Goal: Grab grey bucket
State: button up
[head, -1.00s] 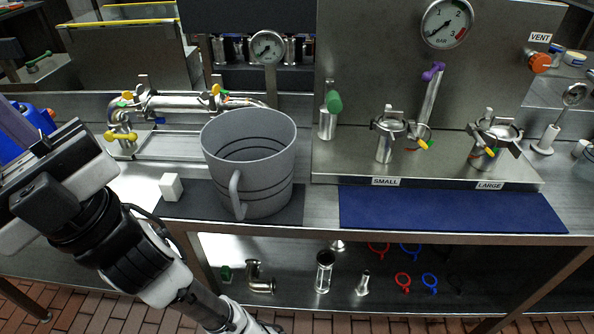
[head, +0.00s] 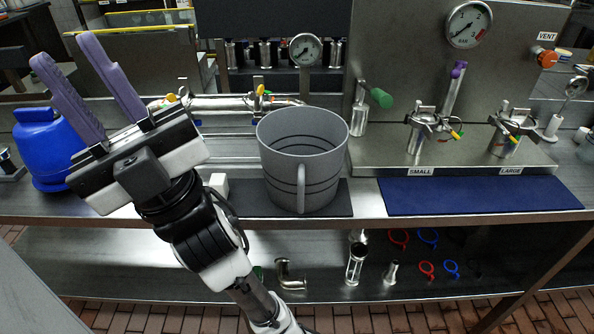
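The grey bucket (head: 322,160) stands upright on a dark mat on the steel bench, near the middle of the head view. It is open at the top, with dark rings inside and a handle at its front. My gripper (head: 90,85) is at the left, well apart from the bucket. Its two purple fingers are spread, point up and away to the left, and hold nothing.
A blue container (head: 47,150) stands beside my gripper. A small white block (head: 219,185) is just left of the bucket. Steel pipework (head: 225,104) lies behind, a valve panel (head: 400,155) and blue mat (head: 478,194) to the right. Loose fittings lie on the lower shelf.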

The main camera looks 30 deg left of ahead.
aim_at(302, 150)
jog(key=k+j+z, duration=0.1)
jog(key=j, duration=0.35)
jog(key=k+j+z, duration=0.1)
jog(key=k+j, duration=0.25)
jog(key=i+j, duration=0.1)
jog(key=j, duration=0.15)
jog(key=i+j, duration=0.1)
jog(key=j, duration=0.2)
